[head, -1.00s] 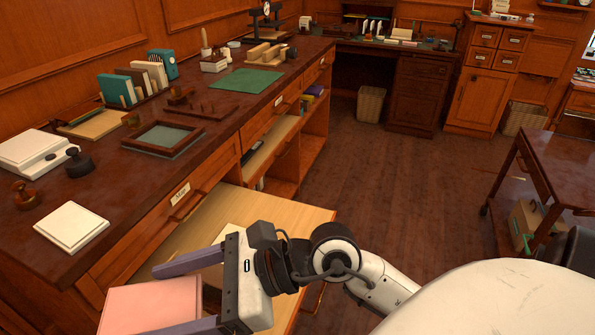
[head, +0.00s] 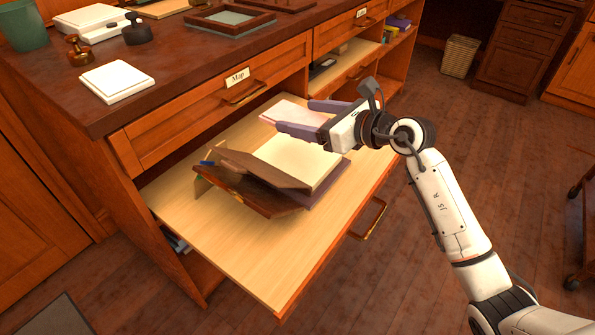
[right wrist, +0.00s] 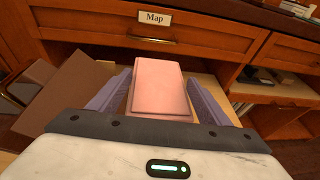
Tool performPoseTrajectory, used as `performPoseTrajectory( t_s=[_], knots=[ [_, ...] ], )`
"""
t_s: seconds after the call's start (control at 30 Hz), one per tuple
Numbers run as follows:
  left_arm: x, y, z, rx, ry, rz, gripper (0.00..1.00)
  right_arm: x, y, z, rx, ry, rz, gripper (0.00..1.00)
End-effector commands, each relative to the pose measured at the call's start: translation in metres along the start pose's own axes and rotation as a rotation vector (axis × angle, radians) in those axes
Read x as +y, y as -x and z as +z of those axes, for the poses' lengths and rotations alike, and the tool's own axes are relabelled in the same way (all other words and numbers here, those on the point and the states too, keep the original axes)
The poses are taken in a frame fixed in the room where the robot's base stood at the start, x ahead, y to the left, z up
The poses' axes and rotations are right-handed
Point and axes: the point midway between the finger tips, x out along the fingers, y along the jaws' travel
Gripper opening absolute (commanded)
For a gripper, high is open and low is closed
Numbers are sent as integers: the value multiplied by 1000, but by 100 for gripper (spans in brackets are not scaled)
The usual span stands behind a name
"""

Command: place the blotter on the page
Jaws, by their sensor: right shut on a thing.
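The pink blotter (head: 288,113) is a flat block held between the two fingers of my right gripper (head: 295,115). It also shows in the right wrist view (right wrist: 160,86), with a finger along each side. In the head view it is beyond the book's far edge, close to the drawer front; its height cannot be told exactly. An open book lies on the pulled-out wooden board, its cream page (head: 298,158) facing up. Its brown cover (head: 262,170) is raised and tilted on the near left side. My left gripper is not in view.
The pulled-out board (head: 262,268) has bare wood in front of the book. Above it are the drawer labelled Map (head: 238,77) and the desk top with a white box (head: 117,80), stamps and a framed tray (head: 230,19). Open floor lies to the right.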

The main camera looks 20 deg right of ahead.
Motion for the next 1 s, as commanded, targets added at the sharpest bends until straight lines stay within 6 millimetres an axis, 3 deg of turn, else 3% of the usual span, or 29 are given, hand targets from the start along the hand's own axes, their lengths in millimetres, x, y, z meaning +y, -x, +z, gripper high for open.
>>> performPoseTrajectory(
  t_s=[0.13,0.3,0.7,1.0],
  knots=[
    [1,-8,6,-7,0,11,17,-10,-12,-16,-1,-11,-15,45],
    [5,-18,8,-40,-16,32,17,-9,-21,-47,-1,-13,-16,45],
    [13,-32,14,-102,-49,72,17,-8,-36,-94,-2,-12,-15,45],
    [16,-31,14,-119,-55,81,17,-8,-37,-98,-2,-8,-16,45]
  ],
)
